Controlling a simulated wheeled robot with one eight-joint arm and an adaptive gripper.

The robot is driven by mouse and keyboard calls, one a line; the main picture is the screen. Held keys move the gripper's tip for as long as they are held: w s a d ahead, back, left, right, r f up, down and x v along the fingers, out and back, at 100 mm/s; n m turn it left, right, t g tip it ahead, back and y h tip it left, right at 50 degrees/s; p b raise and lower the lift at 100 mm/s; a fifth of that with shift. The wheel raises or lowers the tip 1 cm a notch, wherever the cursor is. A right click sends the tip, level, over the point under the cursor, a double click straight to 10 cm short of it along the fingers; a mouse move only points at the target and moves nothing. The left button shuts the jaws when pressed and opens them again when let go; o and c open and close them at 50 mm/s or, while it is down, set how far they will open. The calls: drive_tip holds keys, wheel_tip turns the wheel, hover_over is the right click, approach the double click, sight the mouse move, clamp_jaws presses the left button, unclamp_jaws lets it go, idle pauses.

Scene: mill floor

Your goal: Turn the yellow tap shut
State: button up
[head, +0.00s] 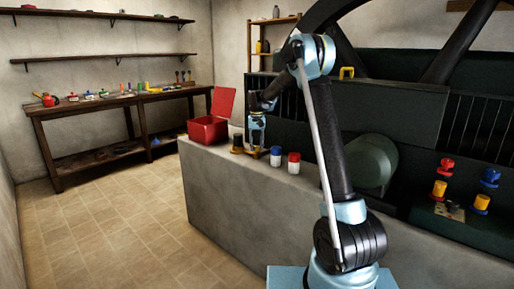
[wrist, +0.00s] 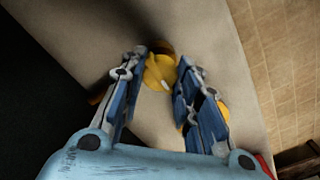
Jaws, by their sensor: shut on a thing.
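The yellow tap (wrist: 160,72) shows in the wrist view as a round yellow knob with a small white mark. It lies between my fingertips, over the pale concrete ledge (wrist: 150,128). My gripper (wrist: 162,76) is shut on it, with one blue-grey finger on each side. In the head view my gripper (head: 257,150) reaches down to the top of the ledge, and the tap is mostly hidden there. Another yellow thing (wrist: 223,110) shows partly behind the right finger in the wrist view.
An open red box (head: 207,131) stands left of my gripper on the ledge. A blue-capped jar (head: 276,156) and a red-capped jar (head: 294,163) stand close on its right. Red-topped (head: 441,180) and blue-topped (head: 486,190) fittings are at far right. The tiled floor (head: 110,230) is clear.

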drive_tip(key=o, duration=1.1)
wheel_tip(320, 180, up, 12)
drive_tip(key=shift+f, duration=0.1)
